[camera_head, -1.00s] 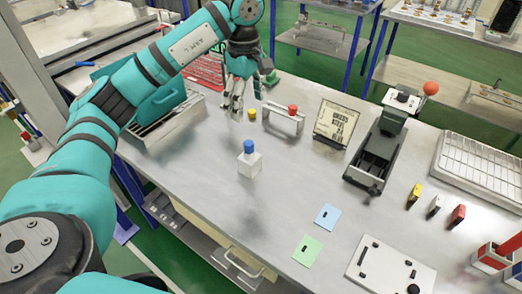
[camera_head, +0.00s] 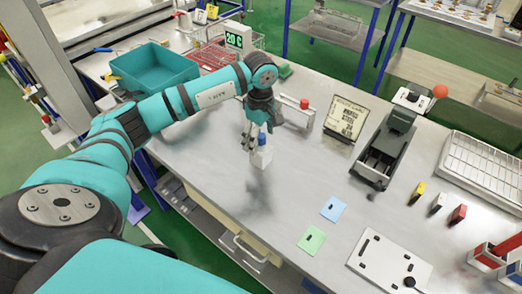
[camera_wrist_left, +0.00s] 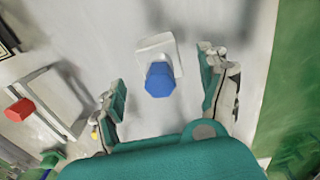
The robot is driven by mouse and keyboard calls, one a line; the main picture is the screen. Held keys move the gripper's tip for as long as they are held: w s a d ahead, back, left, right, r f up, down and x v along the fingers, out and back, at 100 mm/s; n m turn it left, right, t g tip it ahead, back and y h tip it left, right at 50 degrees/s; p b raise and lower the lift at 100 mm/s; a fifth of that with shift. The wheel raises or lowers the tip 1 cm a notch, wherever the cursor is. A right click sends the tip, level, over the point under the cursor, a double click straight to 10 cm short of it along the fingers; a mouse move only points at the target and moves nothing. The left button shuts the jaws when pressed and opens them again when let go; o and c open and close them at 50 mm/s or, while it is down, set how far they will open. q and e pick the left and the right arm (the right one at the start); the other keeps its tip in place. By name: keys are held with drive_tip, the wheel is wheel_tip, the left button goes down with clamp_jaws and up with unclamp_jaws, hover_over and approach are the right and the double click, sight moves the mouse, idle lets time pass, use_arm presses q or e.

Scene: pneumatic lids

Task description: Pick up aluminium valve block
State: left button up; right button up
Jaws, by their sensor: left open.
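The valve block (camera_head: 264,159) is a pale block with a blue cap (camera_head: 262,138) on top, standing upright on the grey workbench. In the left wrist view, the pale block (camera_wrist_left: 155,43) and its blue cap (camera_wrist_left: 159,80) lie between the two fingers. My left gripper (camera_head: 252,143) is open, at the block and partly in front of it in the head view. In the wrist view, a gap shows on either side of the cap between the fingers (camera_wrist_left: 163,82). My right gripper is not in view.
A metal bracket with a red knob (camera_head: 304,104) and a sign (camera_head: 345,118) stand behind the block. A dark fixture (camera_head: 385,145) is to the right. A blue card (camera_head: 333,208) and green card (camera_head: 311,240) lie in front. A teal bin (camera_head: 160,68) sits back left.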

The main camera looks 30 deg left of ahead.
sight(261, 145)
use_arm(q)
wheel_tip(261, 145, down, 2)
drive_tip(key=shift+s+d+f+p, duration=0.1)
drive_tip(key=shift+d+f+p, duration=0.05)
drive_tip(key=shift+p, duration=0.25)
drive_tip(key=shift+f, duration=0.5)
drive_tip(key=shift+r, duration=0.1)
clamp_jaws()
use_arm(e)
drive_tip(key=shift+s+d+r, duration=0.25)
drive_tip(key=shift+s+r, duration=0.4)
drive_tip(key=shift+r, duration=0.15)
